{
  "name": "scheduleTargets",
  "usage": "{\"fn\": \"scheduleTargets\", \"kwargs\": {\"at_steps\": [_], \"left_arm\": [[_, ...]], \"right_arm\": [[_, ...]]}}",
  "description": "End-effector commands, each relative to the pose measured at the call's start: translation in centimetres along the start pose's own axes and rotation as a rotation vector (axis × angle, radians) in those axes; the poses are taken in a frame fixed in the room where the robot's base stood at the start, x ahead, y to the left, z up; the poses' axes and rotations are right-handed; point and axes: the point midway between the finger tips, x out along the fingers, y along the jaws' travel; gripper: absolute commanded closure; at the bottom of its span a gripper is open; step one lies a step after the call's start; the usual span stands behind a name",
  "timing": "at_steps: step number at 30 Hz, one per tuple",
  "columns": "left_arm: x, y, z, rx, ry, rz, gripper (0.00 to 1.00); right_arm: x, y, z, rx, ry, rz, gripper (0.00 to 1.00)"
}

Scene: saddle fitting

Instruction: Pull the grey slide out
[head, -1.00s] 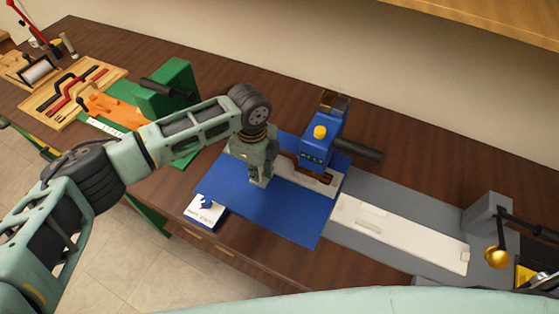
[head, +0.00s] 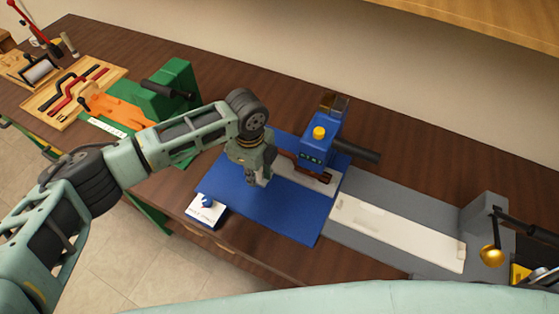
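The blue station (head: 322,150) stands upright on a blue mat (head: 290,218), with a yellow knob on top and a dark handle to its right. A light grey slide (head: 318,184) lies low at its foot, with a dark red-brown part along it. My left gripper (head: 258,182) points down over the mat at the slide's left end. Its fingers look close together, but their gap and any contact with the slide are not clear. The slide's left end is partly hidden by the gripper. My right gripper is not in view.
A white card (head: 206,210) with a blue mark lies at the mat's front left corner. A grey fixture (head: 484,216) with a long pale plate (head: 395,232) is to the right. A green station (head: 178,92) and a wooden tool tray (head: 66,100) stand at the left.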

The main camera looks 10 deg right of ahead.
Motion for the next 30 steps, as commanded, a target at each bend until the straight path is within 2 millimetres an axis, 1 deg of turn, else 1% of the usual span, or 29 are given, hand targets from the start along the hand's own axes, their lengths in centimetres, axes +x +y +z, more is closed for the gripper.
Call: {"fn": "scheduleTargets", "kwargs": {"at_steps": [1, 4, 5, 14, 17, 30], "left_arm": [[0.0, 0.0, 0.0, 0.000, 0.000, 0.000, 0.72], [0.0, 0.0, 0.0, 0.000, 0.000, 0.001, 0.64], [0.0, 0.0, 0.0, 0.000, 0.000, 0.001, 0.62], [-0.1, 0.0, 0.0, 0.000, 0.000, 0.001, 0.62], [-0.6, 0.0, 0.0, 0.000, 0.000, 0.001, 0.62], [-4.2, 0.0, 0.0, 0.000, 0.001, 0.001, 0.62]], "right_arm": [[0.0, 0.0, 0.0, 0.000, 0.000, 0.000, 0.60], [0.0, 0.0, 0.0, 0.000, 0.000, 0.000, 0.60], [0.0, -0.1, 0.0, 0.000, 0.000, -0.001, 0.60], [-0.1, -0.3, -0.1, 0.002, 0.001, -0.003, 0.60], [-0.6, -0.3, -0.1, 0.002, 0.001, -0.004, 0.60], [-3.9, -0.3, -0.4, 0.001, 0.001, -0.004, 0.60]]}}
